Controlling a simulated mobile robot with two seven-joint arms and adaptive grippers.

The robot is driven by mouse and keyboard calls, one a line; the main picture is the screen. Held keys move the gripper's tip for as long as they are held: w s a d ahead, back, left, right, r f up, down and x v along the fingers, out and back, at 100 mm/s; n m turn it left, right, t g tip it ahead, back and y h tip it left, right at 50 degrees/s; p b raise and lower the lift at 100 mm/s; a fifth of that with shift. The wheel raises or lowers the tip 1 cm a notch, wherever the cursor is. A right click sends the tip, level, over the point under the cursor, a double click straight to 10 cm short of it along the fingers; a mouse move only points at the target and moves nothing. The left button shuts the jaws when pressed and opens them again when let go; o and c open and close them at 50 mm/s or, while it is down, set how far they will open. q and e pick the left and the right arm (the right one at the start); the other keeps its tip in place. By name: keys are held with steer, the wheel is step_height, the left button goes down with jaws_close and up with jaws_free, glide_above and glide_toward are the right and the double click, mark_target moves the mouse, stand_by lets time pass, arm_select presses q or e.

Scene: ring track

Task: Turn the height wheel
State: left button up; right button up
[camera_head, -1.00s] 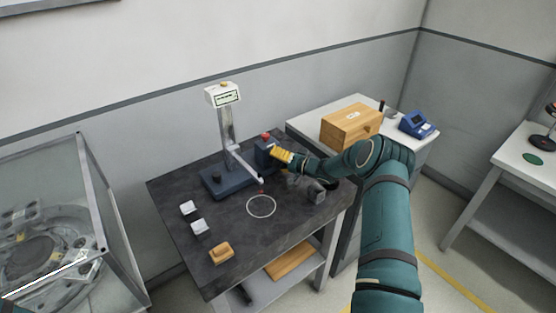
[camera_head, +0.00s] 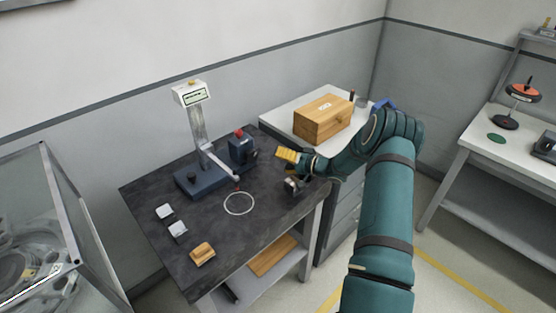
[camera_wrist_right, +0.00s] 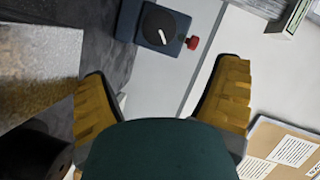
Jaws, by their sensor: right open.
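A dark blue box (camera_head: 241,150) with a red knob on top stands at the back right of the dark table. In the right wrist view, the box (camera_wrist_right: 140,12) shows a round black wheel (camera_wrist_right: 158,25) with a white mark on its face. I cannot tell if this is the height wheel. A measuring stand (camera_head: 198,128) with a display and a small dark knob (camera_head: 192,178) on its base stands left of the box. My right gripper (camera_head: 287,168) is open and empty, to the right of the box and apart from it. My left gripper is out of view.
A small grey block (camera_head: 291,187) sits on the table close to my right gripper. A white ring (camera_head: 239,203), two pale blocks (camera_head: 178,230) and a tan block (camera_head: 202,254) lie nearer the front. A wooden box (camera_head: 322,122) stands on the white cabinet behind.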

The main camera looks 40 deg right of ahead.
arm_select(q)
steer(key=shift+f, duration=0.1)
arm_select(e)
steer(key=n+g+h+b, duration=0.1)
steer(key=n+h+b, duration=0.4)
steer(key=n+b, duration=0.4)
glide_toward(253, 157)
arm_select(q)
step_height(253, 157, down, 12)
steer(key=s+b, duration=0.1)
steer(key=b, duration=0.2)
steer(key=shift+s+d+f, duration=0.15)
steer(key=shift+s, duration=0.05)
arm_select(e)
steer(key=shift+m, duration=0.3)
steer(key=x, duration=1.1)
steer(key=shift+w+f, duration=0.1)
steer(key=shift+w, duration=0.1)
steer(key=c, duration=1.2)
